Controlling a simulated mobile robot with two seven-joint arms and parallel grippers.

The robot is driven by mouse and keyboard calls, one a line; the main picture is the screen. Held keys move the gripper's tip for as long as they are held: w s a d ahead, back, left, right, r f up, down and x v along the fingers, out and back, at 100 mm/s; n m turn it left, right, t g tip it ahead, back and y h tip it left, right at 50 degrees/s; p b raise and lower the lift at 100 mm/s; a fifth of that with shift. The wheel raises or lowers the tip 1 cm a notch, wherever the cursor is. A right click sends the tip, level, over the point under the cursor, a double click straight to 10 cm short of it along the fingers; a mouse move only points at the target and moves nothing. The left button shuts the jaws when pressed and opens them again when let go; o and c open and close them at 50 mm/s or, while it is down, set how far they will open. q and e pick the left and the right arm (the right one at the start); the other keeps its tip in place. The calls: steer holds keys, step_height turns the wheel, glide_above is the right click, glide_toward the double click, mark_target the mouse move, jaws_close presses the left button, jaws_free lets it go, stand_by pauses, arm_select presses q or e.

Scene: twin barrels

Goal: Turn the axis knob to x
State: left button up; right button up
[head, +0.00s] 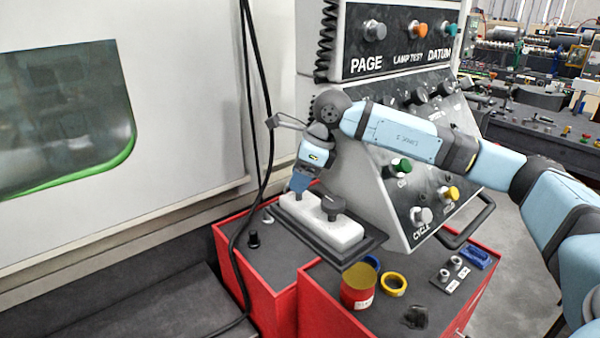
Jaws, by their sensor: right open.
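A white control box (343,236) lies on a dark grey base plate (318,251) on top of the red cabinet. The right gripper is open. What lies between its fingertips is too small and hidden to make out, so I cannot tell which knob is the axis knob or where it points. My left gripper is not in view.
The sloped control panel (397,213) stands close behind the box, partly covered by my right arm. A red can (358,287), a yellow ring (393,284) and a blue item (475,257) sit on the red cabinet (333,303). A black cable (262,120) hangs left of my gripper.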

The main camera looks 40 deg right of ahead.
steer(key=shift+f, duration=0.15)
steer(key=c, duration=0.9)
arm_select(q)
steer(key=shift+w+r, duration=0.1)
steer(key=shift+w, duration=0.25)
